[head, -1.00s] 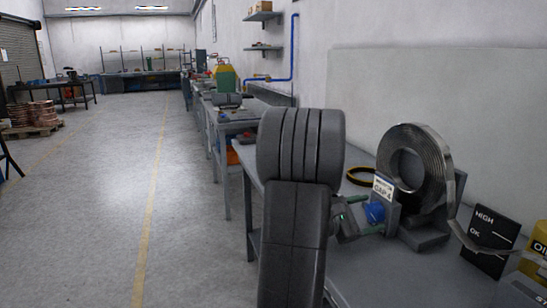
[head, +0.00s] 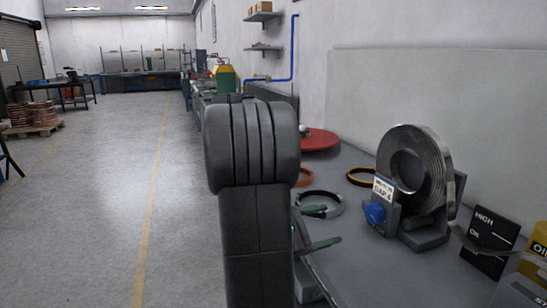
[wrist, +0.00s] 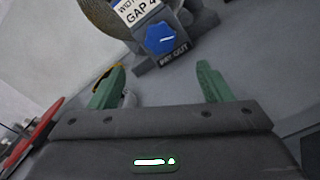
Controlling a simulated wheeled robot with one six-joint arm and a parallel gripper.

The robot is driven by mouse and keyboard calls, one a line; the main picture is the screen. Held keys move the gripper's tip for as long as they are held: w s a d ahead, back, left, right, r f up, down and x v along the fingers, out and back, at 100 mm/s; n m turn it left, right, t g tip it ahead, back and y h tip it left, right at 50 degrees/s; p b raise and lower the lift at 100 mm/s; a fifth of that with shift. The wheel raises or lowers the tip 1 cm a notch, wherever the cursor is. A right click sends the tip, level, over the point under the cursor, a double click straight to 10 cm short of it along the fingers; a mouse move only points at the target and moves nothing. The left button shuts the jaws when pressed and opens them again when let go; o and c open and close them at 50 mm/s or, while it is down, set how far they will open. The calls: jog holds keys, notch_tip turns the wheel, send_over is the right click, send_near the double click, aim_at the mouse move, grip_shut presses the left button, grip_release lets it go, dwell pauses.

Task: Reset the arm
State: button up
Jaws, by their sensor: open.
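My gripper (head: 318,228) is open and empty, over the bench to the left of the coil stand, partly hidden by my dark arm. Its green fingers stand wide apart in the wrist view (wrist: 160,86), with nothing between them. The blue knob (head: 375,213) is on the front of the stand, under a white label reading GAP 4. It also shows ahead of and apart from the fingers in the wrist view (wrist: 166,38). A grey metal strip coil (head: 437,165) stands upright on the stand.
The bench (head: 375,275) carries a pale-and-dark ring (head: 340,205), an orange ring (head: 305,177), a yellow-and-black ring (head: 358,180) and a red disc (head: 322,141). A black HIGH/OK block (head: 490,243) stands at right. Open floor (head: 90,220) lies left.

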aim_at(371, 212)
jog(key=x, duration=1.3)
jog(key=shift+w+d, duration=0.1)
jog(key=shift+d, duration=0.2)
jog(key=shift+r+p, duration=0.25)
jog(key=shift+p, duration=0.25)
jog(key=shift+a+n+p, duration=0.1)
jog(key=shift+n+p, duration=0.6)
jog(key=shift+p, duration=0.2)
jog(key=n+p, duration=0.3)
jog(key=p, duration=0.3)
jog(key=shift+w+n+p, duration=0.1)
jog(key=shift+n+p, duration=0.2)
jog(key=n+p, duration=0.4)
jog(key=p, duration=0.4)
jog(key=shift+w+n, duration=0.1)
jog(key=shift+n, duration=0.3)
jog(key=shift+f+n+p, duration=0.15)
jog(key=shift+n+p, duration=0.35)
jog(key=shift+p, duration=0.4)
jog(key=shift+a+f, duration=0.1)
